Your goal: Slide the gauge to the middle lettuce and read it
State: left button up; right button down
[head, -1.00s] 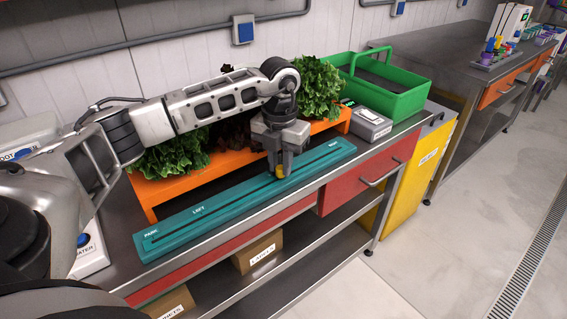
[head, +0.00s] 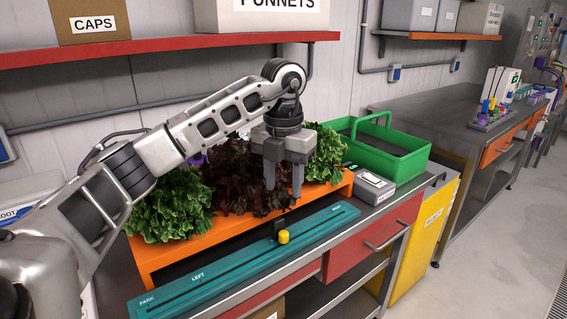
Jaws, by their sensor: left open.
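The gauge's yellow knob (head: 284,237) stands on the teal slide rail (head: 222,272), right of its "LEFT" mark, with a small dark part behind it. My left gripper (head: 283,197) is open and empty above and behind the knob, apart from it, its fingers pointing down. The middle lettuce (head: 233,185) is dark red and sits in the orange tray (head: 180,254), partly hidden by my left arm. Green lettuces stand on its left (head: 168,208) and right (head: 327,158). A small grey box with a display (head: 371,184) sits right of the tray; its reading is too small to make out. My right gripper is not in view.
A green crate (head: 392,164) stands behind the grey box. A red shelf (head: 180,44) with boxes hangs above the bench. A red drawer (head: 372,238) is under the bench top, and a yellow bin (head: 425,235) stands to the right.

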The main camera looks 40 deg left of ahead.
pick_arm(q)
notch_tip(320, 180, up, 4)
jog(key=shift+r+p, duration=0.1)
jog(key=shift+p, duration=0.25)
dwell(0.4)
